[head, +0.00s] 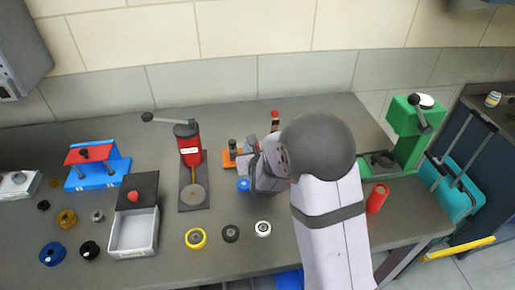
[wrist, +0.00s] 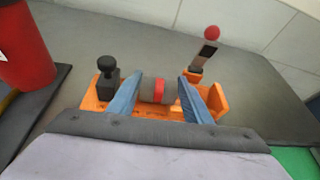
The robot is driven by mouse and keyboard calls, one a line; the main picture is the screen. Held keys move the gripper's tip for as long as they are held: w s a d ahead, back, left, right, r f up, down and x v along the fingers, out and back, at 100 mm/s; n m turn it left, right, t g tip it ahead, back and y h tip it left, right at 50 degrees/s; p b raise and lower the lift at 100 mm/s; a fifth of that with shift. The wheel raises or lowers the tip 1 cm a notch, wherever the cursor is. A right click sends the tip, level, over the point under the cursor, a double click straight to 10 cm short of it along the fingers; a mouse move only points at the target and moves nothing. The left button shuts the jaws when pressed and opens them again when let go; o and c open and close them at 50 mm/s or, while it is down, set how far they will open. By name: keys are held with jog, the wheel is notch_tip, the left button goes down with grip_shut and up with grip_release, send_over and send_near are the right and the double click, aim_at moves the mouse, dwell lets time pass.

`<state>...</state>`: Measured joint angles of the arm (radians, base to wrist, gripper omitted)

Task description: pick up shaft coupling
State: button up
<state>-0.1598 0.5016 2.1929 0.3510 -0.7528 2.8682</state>
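In the wrist view, a short grey cylinder with a red band, which looks like the shaft coupling (wrist: 158,90), lies across an orange fixture (wrist: 100,102). My gripper (wrist: 160,95) has one blue finger at each end of this cylinder. Whether the fingers press on it or stand just clear of it, I cannot tell. In the head view, my gripper (head: 255,167) is low at the orange fixture (head: 229,158), and my arm hides the coupling there.
The fixture has a black knob (wrist: 107,75) and a red-topped lever (wrist: 207,48). A red press (head: 188,145) stands to the left and a green press (head: 405,130) to the right. Several rings lie in front, including a yellow one (head: 195,238). A red cylinder (head: 377,198) stands at right.

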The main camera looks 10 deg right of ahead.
jog(key=shift+r, duration=0.2)
notch_tip(320, 180, up, 10)
jog(key=shift+b, duration=0.45)
jog(key=shift+a+f, duration=0.1)
